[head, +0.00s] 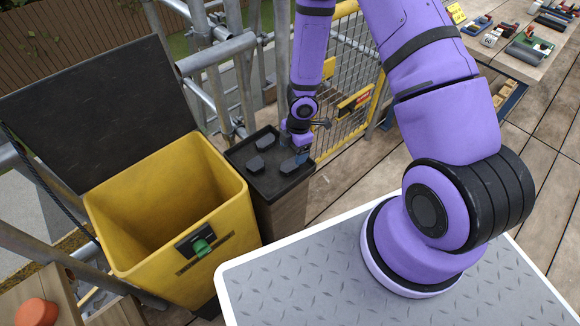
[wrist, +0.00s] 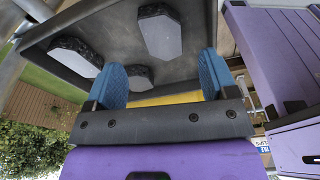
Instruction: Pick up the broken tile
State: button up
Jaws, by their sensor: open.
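Several dark, angular tile pieces lie apart on a black tray-topped stand (head: 240,155) in the head view: a back piece (head: 266,142), a front-left piece (head: 255,164) and a right piece (head: 289,167). I cannot tell which is the broken tile. In the wrist view, pieces with grey faces and rough dark edges show: a large one (wrist: 160,34), a left one (wrist: 75,55) and a small one (wrist: 139,77). My gripper (head: 301,156) is over the tray's right side, near the right piece. Its blue fingers (wrist: 162,64) are apart with nothing held between them.
A yellow bin (head: 165,190) with its black lid (head: 95,110) raised stands left of the stand. Scaffold poles (head: 215,60) and a yellow mesh barrier (head: 350,75) are behind. A bench (head: 535,72) with tools is at the upper right. Plank flooring lies between.

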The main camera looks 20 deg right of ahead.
aim_at(289, 165)
jog(key=shift+s+a+f, duration=0.1)
jog(key=shift+a+f, duration=0.15)
jog(key=shift+f, duration=0.75)
jog(key=shift+s+a+f, duration=0.1)
jog(key=shift+a+f, duration=0.1)
jog(key=shift+f, duration=0.85)
jog(key=shift+s+a+f, duration=0.1)
jog(key=shift+a+f, duration=0.15)
jog(key=shift+f, duration=0.75)
jog(key=c, duration=1.1)
